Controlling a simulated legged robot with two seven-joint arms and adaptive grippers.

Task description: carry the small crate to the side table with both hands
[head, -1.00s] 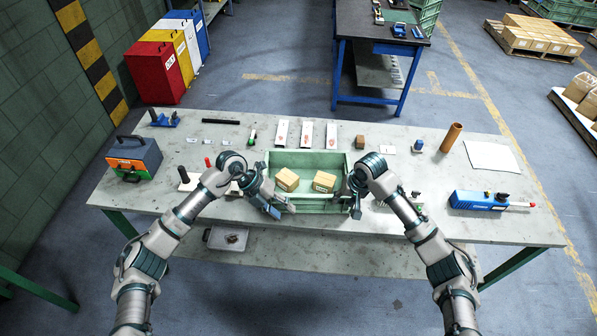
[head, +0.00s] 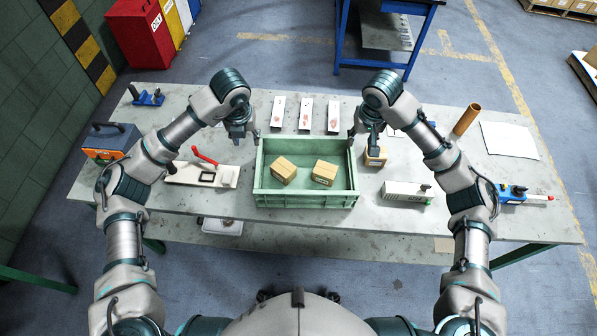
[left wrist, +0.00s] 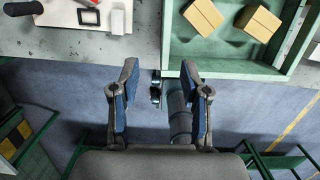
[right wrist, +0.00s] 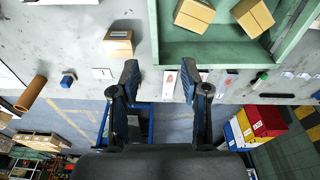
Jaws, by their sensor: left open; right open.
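The small crate (head: 307,200) is green and open-topped, and stands on the grey workbench with two cardboard boxes (head: 284,169) (head: 324,172) inside. My left gripper (head: 242,132) is open and empty near the crate's far left corner. My right gripper (head: 364,132) is open and empty near its far right corner. In the left wrist view the crate's wall (left wrist: 220,68) shows beyond the open fingers (left wrist: 161,88). In the right wrist view its wall (right wrist: 153,30) also shows beyond the open fingers (right wrist: 159,85). I cannot tell whether either gripper touches the crate.
A blue-framed table (head: 408,7) stands behind the workbench (head: 400,235), across open floor. A red-handled clamp (head: 205,158) lies left of the crate. A small carton (head: 375,157) and a white block (head: 407,193) are to its right.

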